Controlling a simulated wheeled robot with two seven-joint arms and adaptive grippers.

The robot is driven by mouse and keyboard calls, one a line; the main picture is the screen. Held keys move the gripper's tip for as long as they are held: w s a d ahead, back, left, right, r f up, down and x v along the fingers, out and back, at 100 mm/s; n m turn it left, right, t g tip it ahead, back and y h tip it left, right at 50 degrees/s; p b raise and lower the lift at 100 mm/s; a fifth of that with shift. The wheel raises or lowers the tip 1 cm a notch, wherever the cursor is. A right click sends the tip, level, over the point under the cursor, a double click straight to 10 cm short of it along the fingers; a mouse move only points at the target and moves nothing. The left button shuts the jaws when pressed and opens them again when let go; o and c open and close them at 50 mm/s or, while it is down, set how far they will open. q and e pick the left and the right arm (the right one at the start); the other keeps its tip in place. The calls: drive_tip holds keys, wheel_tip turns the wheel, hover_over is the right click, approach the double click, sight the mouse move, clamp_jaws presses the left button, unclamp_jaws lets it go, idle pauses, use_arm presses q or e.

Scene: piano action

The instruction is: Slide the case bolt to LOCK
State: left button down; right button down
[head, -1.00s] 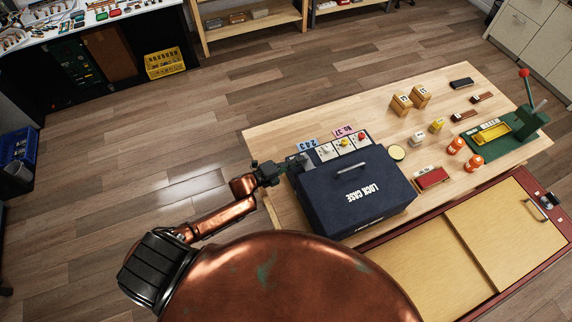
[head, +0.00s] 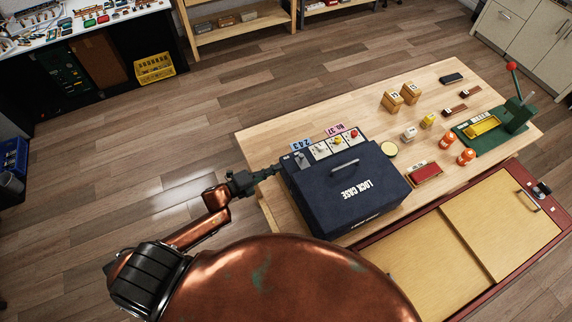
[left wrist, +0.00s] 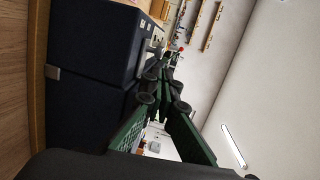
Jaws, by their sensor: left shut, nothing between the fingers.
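The dark blue lock case (head: 345,198) stands on the wooden table, with its lettering and a handle on top. Along its far edge is a row of white panels with small knobs (head: 337,142). A small pale metal piece (head: 301,160) sits at the left end of that row; I cannot tell whether it is the bolt or how it is set. My left gripper (head: 277,169) is shut and empty, its green fingers pointing at the case's far left corner. In the left wrist view the shut fingers (left wrist: 169,62) lie beside the case (left wrist: 95,60); contact is unclear.
On the table (head: 260,140) are wooden blocks (head: 400,96), orange jars (head: 447,142), a red box (head: 425,173) and a green lever press (head: 495,125). A light wooden panel unit (head: 430,255) lies in front.

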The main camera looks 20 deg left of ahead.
use_arm(q)
drive_tip(key=v, duration=0.4)
drive_tip(key=shift+s+a+r+b, duration=0.1)
drive_tip(key=shift+s+a+b, duration=0.15)
drive_tip(key=shift+b, duration=0.1)
use_arm(e)
drive_tip(key=shift+w+f, duration=0.5)
drive_tip(key=shift+w, duration=0.05)
drive_tip(key=shift+s, duration=0.15)
